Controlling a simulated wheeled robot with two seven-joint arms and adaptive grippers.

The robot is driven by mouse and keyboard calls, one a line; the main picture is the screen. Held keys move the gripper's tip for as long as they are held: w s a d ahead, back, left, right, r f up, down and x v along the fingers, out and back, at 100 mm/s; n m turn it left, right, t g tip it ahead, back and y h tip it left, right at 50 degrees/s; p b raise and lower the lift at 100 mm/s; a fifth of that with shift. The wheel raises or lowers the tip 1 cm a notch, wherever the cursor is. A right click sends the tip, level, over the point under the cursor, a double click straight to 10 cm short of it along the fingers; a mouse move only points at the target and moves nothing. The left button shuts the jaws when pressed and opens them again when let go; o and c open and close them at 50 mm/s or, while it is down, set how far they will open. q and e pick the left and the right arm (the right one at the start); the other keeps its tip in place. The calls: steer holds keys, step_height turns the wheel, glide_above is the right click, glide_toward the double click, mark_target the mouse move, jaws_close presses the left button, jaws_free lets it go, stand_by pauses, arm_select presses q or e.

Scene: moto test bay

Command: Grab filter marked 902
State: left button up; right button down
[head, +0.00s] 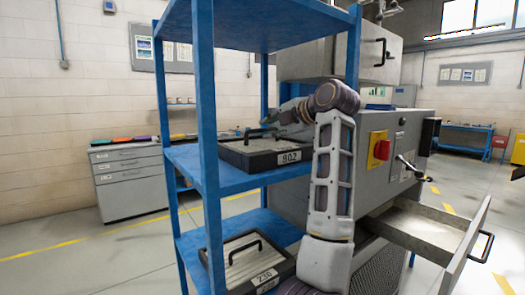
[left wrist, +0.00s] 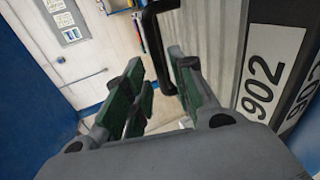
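The filter marked 902 (head: 246,156) is a dark-framed box with a pale top and a black handle. It lies on the middle shelf of the blue rack, its label facing front. My left gripper (head: 270,118) is above it, close to the handle. In the left wrist view the green-padded fingers of this gripper (left wrist: 160,88) are apart, and the black handle (left wrist: 153,42) shows in the gap between them. I cannot tell whether they touch it. The 902 label (left wrist: 270,72) is at the right there. My right gripper is not in view.
The blue rack (head: 208,120) has posts close to the arm. A filter marked 236 (head: 235,258) lies on the lower shelf. A grey machine (head: 385,150) with an open drawer (head: 425,232) stands at the right. A grey cabinet (head: 127,180) is at the back left.

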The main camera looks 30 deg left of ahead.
mark_target(263, 130)
arm_select(q)
steer(key=shift+w+a+f, duration=0.1)
steer(key=shift+a+f, duration=0.05)
steer(key=shift+a, duration=0.15)
steer(key=shift+w+x, duration=0.2)
steer(key=shift+x, duration=2.45)
jaws_close()
